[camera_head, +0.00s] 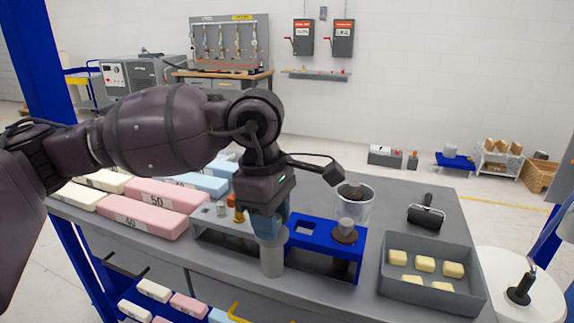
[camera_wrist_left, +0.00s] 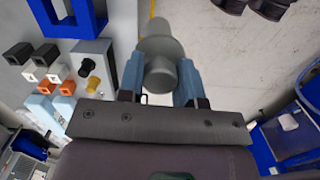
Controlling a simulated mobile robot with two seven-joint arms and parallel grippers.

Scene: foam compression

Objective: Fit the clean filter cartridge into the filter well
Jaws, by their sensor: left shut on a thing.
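My left gripper (camera_head: 270,232) points down and is shut on a plain light-grey cylinder (camera_head: 271,258), which looks like the clean filter cartridge. The cylinder hangs upright at the front edge of the bench, left of the blue stand (camera_head: 312,243). In the left wrist view the grey cylinder (camera_wrist_left: 160,75) sits between the two blue fingers. The blue stand has a square opening and, at its right, a round dark-brown piece (camera_head: 344,236) with a grey knob on top. I cannot tell which opening is the filter well. My right gripper is not in view.
A clear cup (camera_head: 356,210) with dark contents stands behind the stand. A grey tray (camera_head: 435,303) of cream blocks is to the right, with a black roller (camera_head: 427,215) behind it.

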